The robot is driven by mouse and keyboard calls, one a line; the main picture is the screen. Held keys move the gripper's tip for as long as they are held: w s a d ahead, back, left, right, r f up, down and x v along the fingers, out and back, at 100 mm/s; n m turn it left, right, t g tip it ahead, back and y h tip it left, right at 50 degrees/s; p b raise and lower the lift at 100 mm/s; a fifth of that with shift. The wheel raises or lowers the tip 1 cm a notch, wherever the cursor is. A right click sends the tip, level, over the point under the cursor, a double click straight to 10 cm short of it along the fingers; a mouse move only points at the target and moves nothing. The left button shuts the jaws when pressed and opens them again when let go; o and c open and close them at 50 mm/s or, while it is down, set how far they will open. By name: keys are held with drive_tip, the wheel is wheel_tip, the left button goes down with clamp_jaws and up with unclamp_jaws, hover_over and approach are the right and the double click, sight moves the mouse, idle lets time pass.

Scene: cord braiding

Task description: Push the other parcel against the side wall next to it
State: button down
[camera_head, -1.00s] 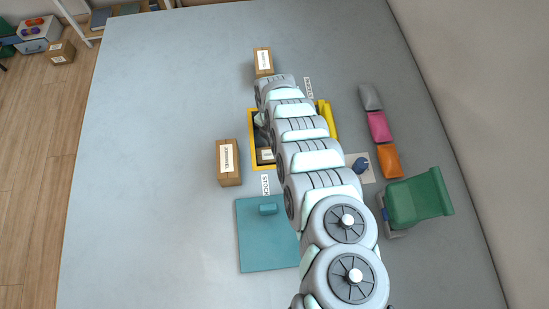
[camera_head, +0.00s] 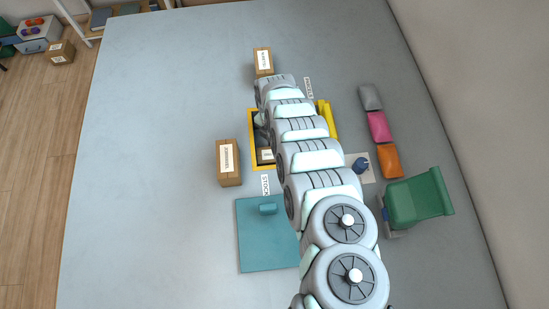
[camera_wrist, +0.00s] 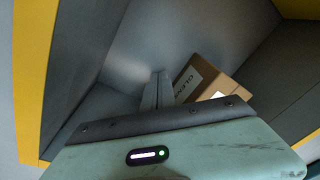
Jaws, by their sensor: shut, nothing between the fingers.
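In the wrist view a brown cardboard parcel (camera_wrist: 207,72) with a white label lies on the grey floor of a yellow-rimmed crate (camera_wrist: 30,90). Its right corner is close to the dark side wall (camera_wrist: 275,75); I cannot tell whether they touch. My gripper (camera_wrist: 157,92) is shut and empty, down inside the crate, just left of the parcel. Contact between fingers and parcel is unclear. In the head view the crate (camera_head: 251,135) is partly hidden by my arm, and a parcel (camera_head: 266,155) shows in its near left corner.
Two larger labelled boxes stand outside the crate, one left (camera_head: 228,162) and one behind (camera_head: 263,62). Grey, pink and orange packets (camera_head: 378,126) and a green bin (camera_head: 415,198) are to the right. The table's left side is clear.

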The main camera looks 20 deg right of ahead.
sight(274, 158)
drive_tip(key=shift+s+r+p, duration=0.1)
drive_tip(key=shift+s+p, duration=0.05)
drive_tip(key=shift+p, duration=0.15)
drive_tip(key=shift+s, duration=0.1)
drive_tip(key=shift+s+a+p, duration=0.15)
drive_tip(key=shift+s+p, duration=0.05)
drive_tip(key=shift+p, duration=0.35)
drive_tip(key=shift+s+a+p, duration=0.1)
drive_tip(key=shift+s+p, duration=0.25)
drive_tip(key=shift+p, duration=0.15)
drive_tip(key=shift+s+a+p, duration=0.2)
drive_tip(key=shift+s+p, duration=0.45)
drive_tip(key=shift+p, duration=0.15)
drive_tip(key=shift+s+a+p, duration=0.2)
drive_tip(key=shift+s+p, duration=0.4)
drive_tip(key=shift+p, duration=0.2)
drive_tip(key=shift+w+f+b, duration=0.2)
drive_tip(key=shift+w+b, duration=0.05)
drive_tip(key=shift+b, duration=0.15)
drive_tip(key=shift+w+d+b, duration=0.15)
drive_tip(key=shift+w+b, duration=0.15)
drive_tip(key=shift+r, duration=0.1)
